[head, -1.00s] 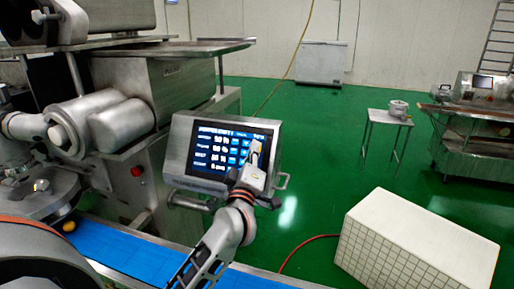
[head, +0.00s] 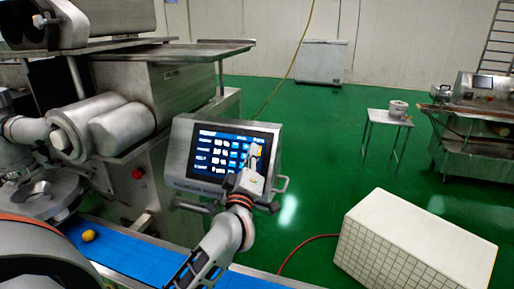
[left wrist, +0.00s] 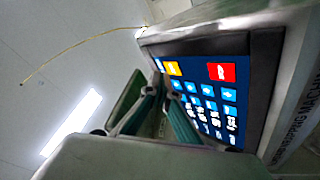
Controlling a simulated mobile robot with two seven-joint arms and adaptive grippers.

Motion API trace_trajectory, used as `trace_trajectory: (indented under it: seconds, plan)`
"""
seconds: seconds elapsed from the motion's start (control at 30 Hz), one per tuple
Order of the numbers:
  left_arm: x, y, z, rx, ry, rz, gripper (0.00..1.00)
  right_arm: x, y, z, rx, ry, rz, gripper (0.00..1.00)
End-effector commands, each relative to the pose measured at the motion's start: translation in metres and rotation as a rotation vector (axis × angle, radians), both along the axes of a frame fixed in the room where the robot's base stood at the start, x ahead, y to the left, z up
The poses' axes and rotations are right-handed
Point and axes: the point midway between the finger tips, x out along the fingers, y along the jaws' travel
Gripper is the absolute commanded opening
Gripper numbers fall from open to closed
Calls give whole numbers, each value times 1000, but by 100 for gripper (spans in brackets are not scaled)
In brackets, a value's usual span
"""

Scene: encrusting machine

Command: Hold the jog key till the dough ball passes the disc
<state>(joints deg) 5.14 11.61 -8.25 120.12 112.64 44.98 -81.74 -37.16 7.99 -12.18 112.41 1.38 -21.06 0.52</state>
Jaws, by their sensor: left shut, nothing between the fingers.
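The dough ball (head: 88,236) is small and orange-yellow and lies on the blue conveyor belt (head: 125,254). A round grey metal disc-like part (head: 38,196) is to its upper left, with the ball clear of it in the picture. The control panel (head: 183,150) has a lit blue touchscreen with several keys. My left gripper (head: 254,158) is shut and empty, its fingertips at the screen's right side. The left wrist view shows the fingertips (left wrist: 158,84) by the screen edge near a yellow key (left wrist: 173,68); a red key (left wrist: 221,73) is farther right. I cannot tell whether they touch. My right gripper is not in view.
The encrusting machine (head: 165,90) stands behind the belt, with a red button (head: 138,173) on its side. A white tiled block (head: 415,245) stands at right. A small table (head: 388,118) and another machine (head: 480,110) are farther back. Green floor between is open.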

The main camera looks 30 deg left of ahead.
Motion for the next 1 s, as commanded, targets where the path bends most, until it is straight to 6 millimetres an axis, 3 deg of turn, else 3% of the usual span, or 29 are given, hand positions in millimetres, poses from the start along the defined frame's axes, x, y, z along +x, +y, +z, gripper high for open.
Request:
trace_trajectory:
  seconds: [0.37,1.0]
  plan:
    - [-2,0,1,1,0,0,0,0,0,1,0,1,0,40]
    - [-42,-10,26,1,0,1,0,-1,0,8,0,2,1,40]
